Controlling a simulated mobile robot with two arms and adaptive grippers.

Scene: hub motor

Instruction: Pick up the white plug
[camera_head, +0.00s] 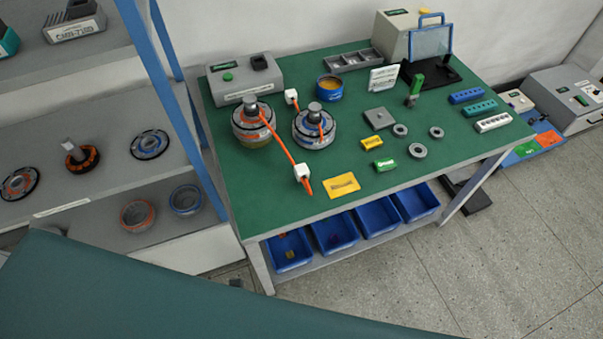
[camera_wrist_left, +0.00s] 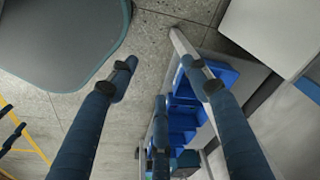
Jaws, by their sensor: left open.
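Two white plugs show on orange cables from the hub motors on the green table. One white plug (camera_head: 302,172) is near the table's front left edge, with an orange tip pointing forward. The other white plug (camera_head: 291,97) lies farther back, between the two hub motors. The left hub motor (camera_head: 253,125) and the right hub motor (camera_head: 314,130) stand on the table. My left gripper (camera_wrist_left: 163,78) is open and empty in the left wrist view, above the floor and the blue bins. It does not show in the head view. No plug shows in the left wrist view. My right gripper is not in view.
The green table (camera_head: 245,195) also carries a yellow card (camera_head: 341,186), metal rings, small blocks and a grey box (camera_head: 245,78). Blue bins (camera_head: 333,232) sit under its front edge. A shelf (camera_head: 110,175) with a blue post stands at the left. Floor is clear at the lower right.

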